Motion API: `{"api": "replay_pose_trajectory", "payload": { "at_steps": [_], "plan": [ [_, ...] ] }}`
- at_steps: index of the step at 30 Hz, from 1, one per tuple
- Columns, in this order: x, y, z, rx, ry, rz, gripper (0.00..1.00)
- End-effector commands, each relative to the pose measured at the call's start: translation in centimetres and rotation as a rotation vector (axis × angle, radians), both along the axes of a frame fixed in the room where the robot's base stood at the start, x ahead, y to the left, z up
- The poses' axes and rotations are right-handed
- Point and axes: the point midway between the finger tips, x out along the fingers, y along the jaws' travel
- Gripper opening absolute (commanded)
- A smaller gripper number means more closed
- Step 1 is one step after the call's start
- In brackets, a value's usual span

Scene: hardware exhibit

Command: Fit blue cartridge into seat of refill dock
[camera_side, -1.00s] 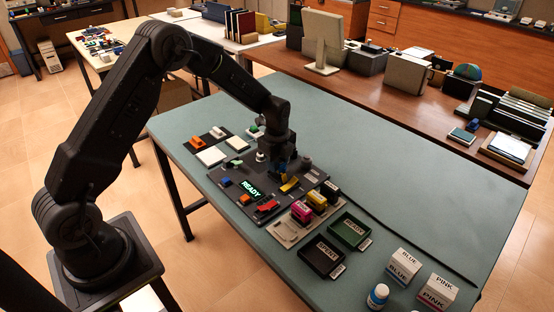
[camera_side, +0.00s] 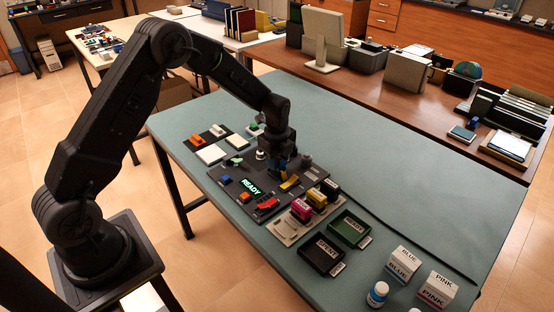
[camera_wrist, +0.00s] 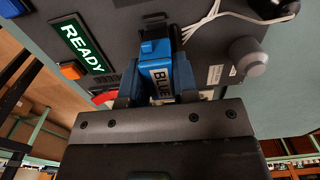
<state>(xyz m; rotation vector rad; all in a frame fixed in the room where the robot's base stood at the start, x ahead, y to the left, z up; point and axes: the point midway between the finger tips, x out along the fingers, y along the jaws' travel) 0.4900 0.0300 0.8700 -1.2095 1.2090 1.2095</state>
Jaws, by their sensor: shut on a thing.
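The blue cartridge (camera_wrist: 160,77), labelled BLUE, is held between the two fingers of my gripper (camera_wrist: 158,88) in the wrist view. My gripper (camera_side: 278,168) is shut on it, low over the far part of the dark refill dock (camera_side: 226,171) in the side view. The dock carries a lit READY display (camera_wrist: 82,45). The cartridge's far end meets the dock face in the wrist view, but I cannot tell how deep it sits. The seat is hidden behind the cartridge and my gripper.
A yellow lever (camera_side: 290,183) and a red lever (camera_side: 267,203) are on the dock. A grey knob (camera_wrist: 247,56) and a white cable (camera_wrist: 207,18) are near the cartridge. Pink, yellow and black cartridges stand on a rack (camera_side: 284,232). Dark trays (camera_side: 322,258) lie nearer the front.

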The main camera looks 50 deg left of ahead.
Motion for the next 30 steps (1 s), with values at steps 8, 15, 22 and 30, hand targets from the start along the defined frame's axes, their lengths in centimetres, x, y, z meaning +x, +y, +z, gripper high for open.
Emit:
{"api": "replay_pose_trajectory", "payload": {
  "at_steps": [8, 15, 22, 30],
  "plan": [
    [0.01, 0.0, -0.12, 0.0, 0.0, 0.0, 0.1],
    [0.02, 0.0, -0.39, 0.0, -0.001, 0.0, 0.1],
    [0.02, 0.0, -0.66, 0.0, 0.0, 0.0, 0.1],
    [0.01, 0.0, -0.98, 0.0, 0.0, 0.0, 0.1]
  ]
}}
